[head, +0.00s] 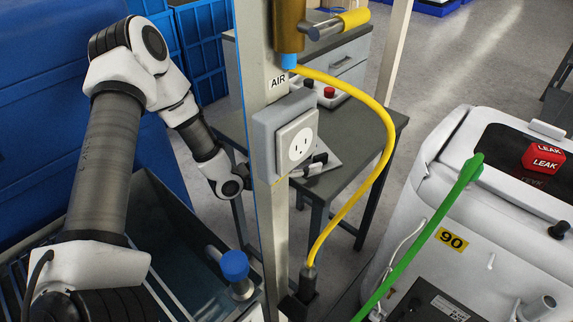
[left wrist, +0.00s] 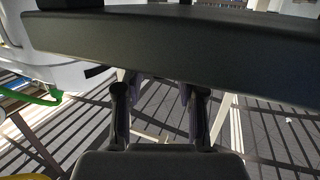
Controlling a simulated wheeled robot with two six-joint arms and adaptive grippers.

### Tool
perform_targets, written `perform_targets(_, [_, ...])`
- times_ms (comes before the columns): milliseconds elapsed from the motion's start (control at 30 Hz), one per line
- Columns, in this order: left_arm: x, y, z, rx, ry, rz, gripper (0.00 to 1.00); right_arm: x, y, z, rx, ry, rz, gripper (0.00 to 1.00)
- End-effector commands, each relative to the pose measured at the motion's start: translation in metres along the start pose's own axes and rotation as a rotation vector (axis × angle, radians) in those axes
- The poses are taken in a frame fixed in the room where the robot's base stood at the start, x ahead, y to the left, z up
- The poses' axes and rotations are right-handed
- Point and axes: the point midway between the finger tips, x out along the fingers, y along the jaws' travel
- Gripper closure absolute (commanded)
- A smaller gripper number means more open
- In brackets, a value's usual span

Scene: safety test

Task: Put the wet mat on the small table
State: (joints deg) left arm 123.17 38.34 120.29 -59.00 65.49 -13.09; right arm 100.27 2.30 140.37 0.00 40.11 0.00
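The small table (head: 352,128) has a dark grey top and stands behind the post in the head view. I cannot make out the wet mat for certain. A pale flat piece with a dark item (head: 318,162) lies at the table's near side, partly hidden by the socket box. My left arm reaches in from the left, and its hand passes behind the post. In the left wrist view my left gripper (left wrist: 160,88) has its two fingers apart with nothing seen between them. A broad dark slab crosses above the fingertips. My right gripper is not in view.
The post (head: 264,145) carries a socket box (head: 297,140) and a yellow hose (head: 385,130) that loops beside the table. A white machine (head: 455,190) with a red LEAK light and a green hose (head: 425,230) stands at right. Blue bins (head: 202,45) are behind.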

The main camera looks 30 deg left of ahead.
Motion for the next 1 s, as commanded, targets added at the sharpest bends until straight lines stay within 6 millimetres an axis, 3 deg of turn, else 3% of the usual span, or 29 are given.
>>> perform_targets(200, [-0.049, -0.002, -0.005, -0.009, 0.004, -0.007, 0.61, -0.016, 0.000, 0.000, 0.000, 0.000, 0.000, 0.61])
perform_targets(433, [-0.086, -0.001, -0.005, -0.005, 0.004, -0.004, 0.61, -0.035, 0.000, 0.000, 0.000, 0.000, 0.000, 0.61])
perform_targets(600, [-0.096, 0.000, -0.001, -0.001, 0.001, 0.000, 0.61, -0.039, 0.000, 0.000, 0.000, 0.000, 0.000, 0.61])
perform_targets(1000, [-0.097, 0.001, 0.000, 0.000, 0.001, 0.001, 0.61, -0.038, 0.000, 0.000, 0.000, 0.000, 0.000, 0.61])
